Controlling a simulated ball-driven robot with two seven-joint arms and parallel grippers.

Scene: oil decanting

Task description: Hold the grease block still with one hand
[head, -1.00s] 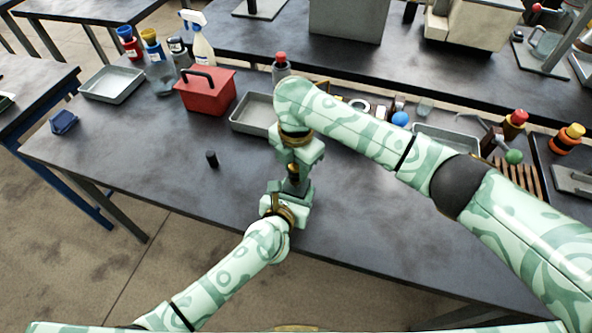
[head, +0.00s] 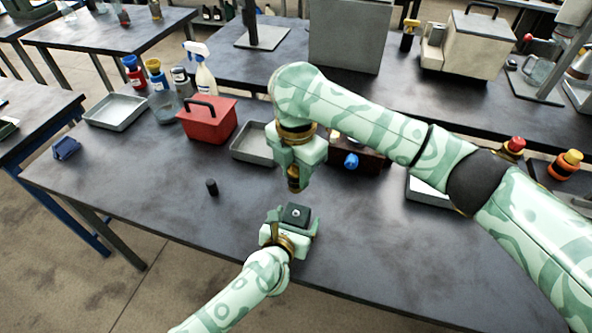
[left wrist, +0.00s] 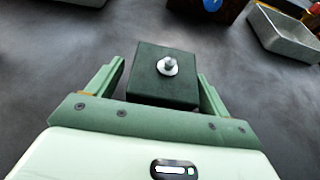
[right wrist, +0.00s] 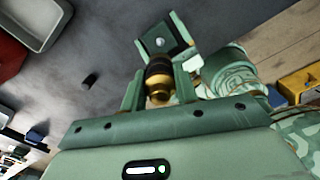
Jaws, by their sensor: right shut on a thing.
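The grease block (head: 296,211) is a dark green-black cube with a metal nipple on top. It sits on the table near the front edge and also shows in the left wrist view (left wrist: 150,88). My left gripper (head: 291,222) is open around the block, one finger on each side, with a narrow gap visible at the left finger. My right gripper (head: 293,172) is shut on a black and brass cylindrical fitting (right wrist: 159,80), pointing down above and behind the block. The fitting is apart from the nipple.
A small black cylinder (head: 211,187) stands on the table to the left. A red toolbox (head: 208,120), a grey tray (head: 248,156) and a brown box with a blue knob (head: 351,160) are farther back. The table left of the block is mostly clear.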

